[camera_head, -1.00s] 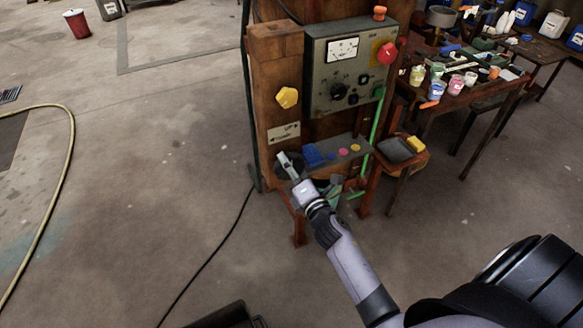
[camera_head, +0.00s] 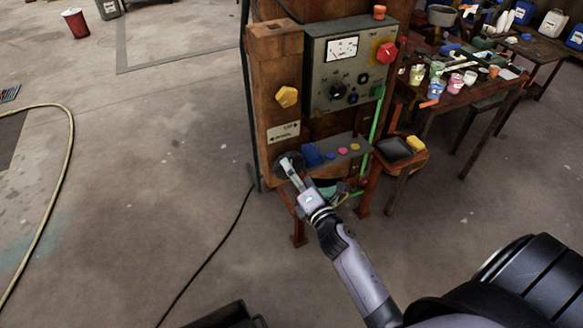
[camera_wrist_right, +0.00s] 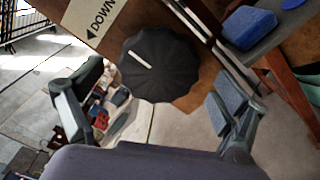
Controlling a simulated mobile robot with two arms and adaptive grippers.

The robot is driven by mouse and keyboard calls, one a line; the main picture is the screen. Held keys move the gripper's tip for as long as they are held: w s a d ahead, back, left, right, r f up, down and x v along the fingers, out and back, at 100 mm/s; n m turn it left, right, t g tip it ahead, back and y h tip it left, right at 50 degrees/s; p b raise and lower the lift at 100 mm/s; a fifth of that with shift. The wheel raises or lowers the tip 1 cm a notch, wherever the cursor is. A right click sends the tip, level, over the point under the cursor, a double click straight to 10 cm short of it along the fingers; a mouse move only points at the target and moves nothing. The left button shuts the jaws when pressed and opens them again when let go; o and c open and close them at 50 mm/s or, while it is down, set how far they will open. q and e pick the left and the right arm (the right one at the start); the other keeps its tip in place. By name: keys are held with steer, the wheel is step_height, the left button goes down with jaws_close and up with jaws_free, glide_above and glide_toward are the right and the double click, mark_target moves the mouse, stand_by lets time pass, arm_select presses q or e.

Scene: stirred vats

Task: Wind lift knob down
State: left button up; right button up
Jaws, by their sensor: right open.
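The lift knob (camera_wrist_right: 158,62) is black and scalloped, with a white line on top, and sits on the brown wooden post. In the head view the knob (camera_head: 281,159) is partly hidden by my right gripper (camera_head: 289,168). A pale label (camera_head: 283,132) with an arrow and the word DOWN is just above it, and the label (camera_wrist_right: 92,14) also shows in the right wrist view. My right gripper (camera_wrist_right: 156,88) is open, with one finger on each side of the knob and gaps between pads and rim. My left gripper is not in view.
A yellow knob (camera_head: 287,97) is higher on the post. A grey control panel (camera_head: 349,68) with a red button is to its right. A grey shelf with a blue block (camera_head: 312,154) lies right of the lift knob. A cluttered table (camera_head: 462,97) stands at right.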

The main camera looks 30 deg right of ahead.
steer(key=s, duration=0.9)
steer(key=shift+a, duration=0.3)
steer(key=shift+s, duration=0.1)
steer(key=s+a+f+m+g, duration=0.2)
steer(key=s+f+m+g, duration=0.15)
steer(key=f, duration=0.65)
steer(key=s+a+f+m+g+y, duration=0.15)
steer(key=s+f+m, duration=0.25)
steer(key=f, duration=0.7)
steer(key=s+a+f+m+g+h, duration=0.1)
steer(key=s+a+f+m+g, duration=0.2)
steer(key=f, duration=0.7)
steer(key=s+f+m+g, duration=0.3)
steer(key=s+f, duration=0.2)
steer(key=s, duration=0.4)
steer(key=s+d+f+m+g, duration=0.1)
steer(key=s+f+m+g, duration=0.2)
steer(key=s+f, duration=0.3)
steer(key=s+f+m+g, duration=0.3)
steer(key=s+f, duration=0.3)
steer(key=s, duration=0.6)
steer(key=shift+s+d+m, duration=0.3)
steer(key=shift+d+m, duration=0.1)
steer(key=shift+m, duration=0.15)
steer(key=shift+y, duration=0.25)
